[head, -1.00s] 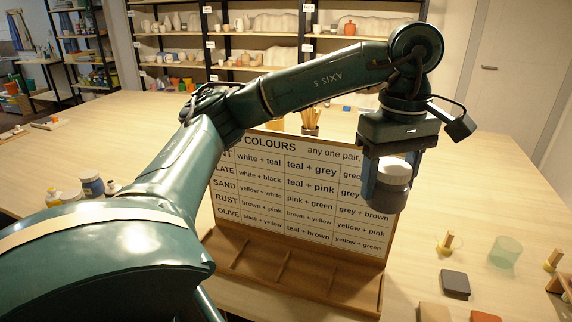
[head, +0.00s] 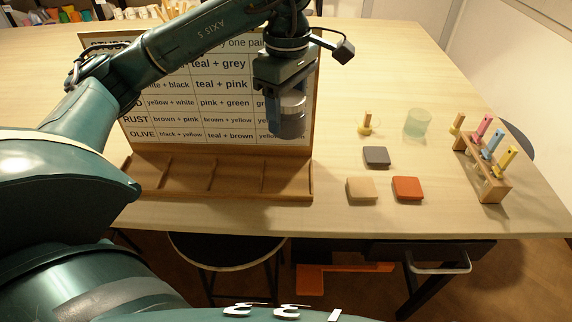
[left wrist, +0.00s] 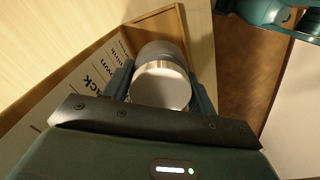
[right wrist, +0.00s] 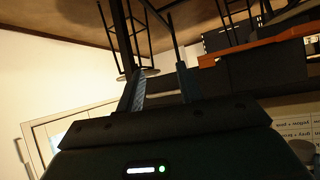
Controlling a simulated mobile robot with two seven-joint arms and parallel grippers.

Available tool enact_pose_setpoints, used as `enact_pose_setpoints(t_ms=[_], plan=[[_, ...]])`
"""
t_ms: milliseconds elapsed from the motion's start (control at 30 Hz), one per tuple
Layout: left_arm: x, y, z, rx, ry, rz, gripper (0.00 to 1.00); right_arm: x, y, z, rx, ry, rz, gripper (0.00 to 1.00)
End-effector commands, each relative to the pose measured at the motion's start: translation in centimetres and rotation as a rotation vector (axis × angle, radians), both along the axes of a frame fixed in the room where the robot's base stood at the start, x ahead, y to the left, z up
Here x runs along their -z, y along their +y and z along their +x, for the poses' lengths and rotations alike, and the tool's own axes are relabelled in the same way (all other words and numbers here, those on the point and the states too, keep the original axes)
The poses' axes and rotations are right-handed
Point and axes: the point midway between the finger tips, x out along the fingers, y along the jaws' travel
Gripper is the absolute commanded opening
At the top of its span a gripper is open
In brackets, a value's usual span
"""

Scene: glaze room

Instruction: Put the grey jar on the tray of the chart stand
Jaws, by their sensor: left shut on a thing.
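The grey jar (head: 291,117) has a pale lid and is held upright in my left gripper (head: 283,124). It hangs in front of the right column of the colour chart (head: 225,103), above the right end of the brown tray (head: 238,178) of the chart stand. The tray is empty, with several compartments parted by thin dividers. In the left wrist view the jar (left wrist: 160,87) sits between both fingers, its round pale top facing the camera. My right gripper (right wrist: 160,88) shows only in its own wrist view, fingers apart and nothing between them.
Right of the stand lie a grey tile (head: 376,156), a beige tile (head: 361,188) and a rust tile (head: 407,187). A stool (head: 228,250) is under the table's front edge.

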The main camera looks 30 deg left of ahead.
Motion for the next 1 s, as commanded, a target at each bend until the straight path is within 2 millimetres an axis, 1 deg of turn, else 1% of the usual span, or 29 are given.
enact_pose_setpoints(t_ms=[33, 100, 200, 300, 533, 733, 833, 1000], plan=[[1.3, 0.1, -0.1, -0.001, 0.006, 0.002, 0.23, -0.4, 0.1, -0.2, -0.004, 0.002, 0.001, 0.36], [3.1, 0.1, -0.1, -0.001, 0.005, 0.001, 0.23, -0.5, 0.2, -0.3, -0.004, 0.005, 0.002, 0.36], [5.6, 0.1, -0.1, -0.001, 0.004, 0.002, 0.23, -0.7, 0.2, -0.3, -0.002, 0.008, 0.002, 0.36], [7.4, 0.1, -0.1, 0.0, 0.002, 0.001, 0.23, -0.6, 0.1, -0.4, 0.002, 0.014, 0.001, 0.36], [9.5, 0.0, 0.0, -0.001, 0.001, 0.001, 0.23, -0.4, -0.4, -0.2, 0.016, 0.018, -0.004, 0.36], [12.4, 0.0, 0.0, -0.001, 0.001, 0.0, 0.23, -0.6, -0.5, 0.0, 0.021, 0.02, -0.006, 0.36], [13.1, 0.0, 0.0, 0.0, -0.001, 0.0, 0.23, -0.5, -0.5, 0.1, 0.023, 0.022, -0.006, 0.36], [13.1, 0.0, 0.0, 0.0, -0.002, 0.0, 0.23, -0.4, -0.4, 0.1, 0.025, 0.023, -0.003, 0.36]])
